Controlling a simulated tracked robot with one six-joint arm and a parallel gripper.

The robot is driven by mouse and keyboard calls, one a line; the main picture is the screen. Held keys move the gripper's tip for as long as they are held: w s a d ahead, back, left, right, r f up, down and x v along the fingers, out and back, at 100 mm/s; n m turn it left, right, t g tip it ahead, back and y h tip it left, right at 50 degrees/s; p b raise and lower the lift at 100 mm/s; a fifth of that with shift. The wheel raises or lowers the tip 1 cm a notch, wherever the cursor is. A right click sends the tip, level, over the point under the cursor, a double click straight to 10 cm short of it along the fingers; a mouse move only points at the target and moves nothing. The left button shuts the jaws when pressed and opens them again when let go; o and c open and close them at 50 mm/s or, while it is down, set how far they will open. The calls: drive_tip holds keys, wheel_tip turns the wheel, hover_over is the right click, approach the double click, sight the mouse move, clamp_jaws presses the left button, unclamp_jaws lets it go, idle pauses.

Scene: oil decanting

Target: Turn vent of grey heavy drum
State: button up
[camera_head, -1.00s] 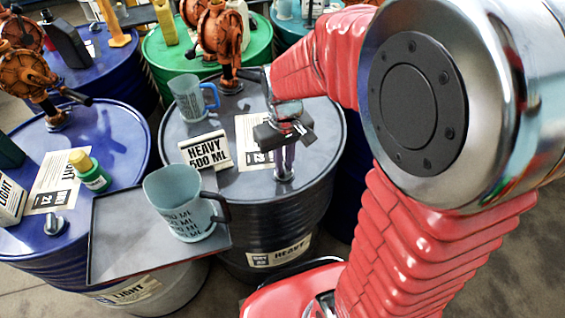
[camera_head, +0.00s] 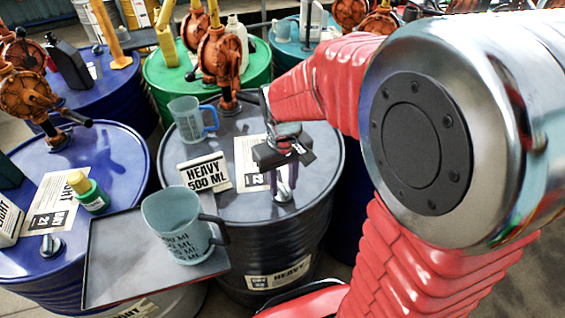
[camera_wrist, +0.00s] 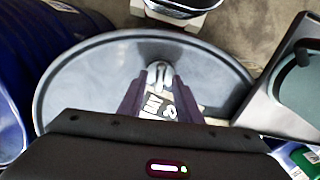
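The grey heavy drum (camera_head: 215,208) stands in the middle of the head view, with a HEAVY label on its side. Its metal vent (camera_head: 283,194) is on the lid near the front edge. My gripper (camera_head: 281,180) points down over it. In the wrist view my gripper (camera_wrist: 162,84) has its two dark fingers apart, with the vent (camera_wrist: 157,70) showing between and just beyond the tips. I cannot tell whether the fingers touch it.
A HEAVY 500 ML sign (camera_head: 205,172), a paper sheet (camera_head: 247,160), a blue-handled jug (camera_head: 188,120) and an orange pump (camera_head: 221,60) are on the grey drum. A tray (camera_head: 110,270) with a grey jug (camera_head: 176,222) sits left. Blue drums (camera_head: 110,165) stand beyond it.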

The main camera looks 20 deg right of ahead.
sight(285, 194)
wheel_tip(285, 194, up, 13)
idle(0.5)
idle(0.3)
drive_tip(key=s+r+m+t, duration=0.1)
drive_tip(key=s+t, duration=0.4)
drive_tip(key=s, duration=0.6)
drive_tip(key=shift+s+a+r+t, duration=0.2)
drive_tip(key=shift+r+t, duration=0.05)
drive_tip(key=shift+t, duration=0.05)
drive_tip(key=shift+d, duration=0.1)
idle(1.7)
